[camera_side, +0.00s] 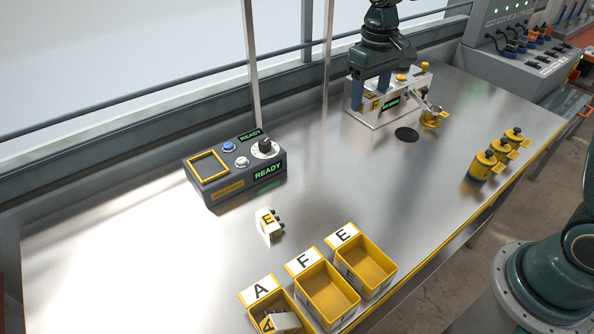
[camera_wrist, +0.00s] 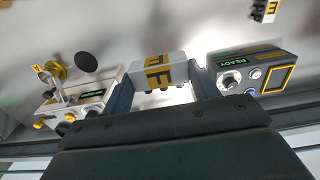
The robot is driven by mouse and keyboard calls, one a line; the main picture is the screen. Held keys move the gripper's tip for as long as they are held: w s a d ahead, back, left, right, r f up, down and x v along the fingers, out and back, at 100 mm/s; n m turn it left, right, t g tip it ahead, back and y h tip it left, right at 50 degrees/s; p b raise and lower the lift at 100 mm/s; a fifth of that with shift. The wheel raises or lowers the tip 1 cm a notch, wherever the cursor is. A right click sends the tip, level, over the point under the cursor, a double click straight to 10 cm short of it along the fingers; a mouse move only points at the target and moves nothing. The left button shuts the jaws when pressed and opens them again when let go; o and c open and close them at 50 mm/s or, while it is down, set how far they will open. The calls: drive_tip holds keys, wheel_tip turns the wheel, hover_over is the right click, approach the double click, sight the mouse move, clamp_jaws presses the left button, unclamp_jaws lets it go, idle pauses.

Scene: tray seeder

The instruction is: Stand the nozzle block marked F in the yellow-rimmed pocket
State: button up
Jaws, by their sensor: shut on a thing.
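My gripper (camera_side: 370,96) is at the back of the bench, in front of the white machine in the side view. Its two blue fingers are shut on the white nozzle block marked F (camera_wrist: 158,72), which shows a yellow band with the letter between the fingers in the wrist view. In the side view the block (camera_side: 374,104) is partly hidden by a finger, and its gap to the bench is hard to tell. The yellow-rimmed pocket (camera_side: 208,167) is on the grey console at the left and looks empty; it also shows in the wrist view (camera_wrist: 278,80).
A block marked E (camera_side: 268,222) lies on the bench. Bins A (camera_side: 292,308), F (camera_side: 327,292) and E (camera_side: 365,265) stand in front. Several yellow pots (camera_side: 483,165) stand right. The bench between is clear.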

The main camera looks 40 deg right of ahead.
sight(355, 174)
wheel_tip(355, 174, down, 20)
idle(1.1)
drive_tip(key=shift+f, duration=0.1)
drive_tip(key=o, duration=1)
drive_tip(key=shift+o, duration=0.2)
wheel_tip(355, 174, up, 12)
drive_tip(key=shift+r, duration=0.2)
idle(0.4)
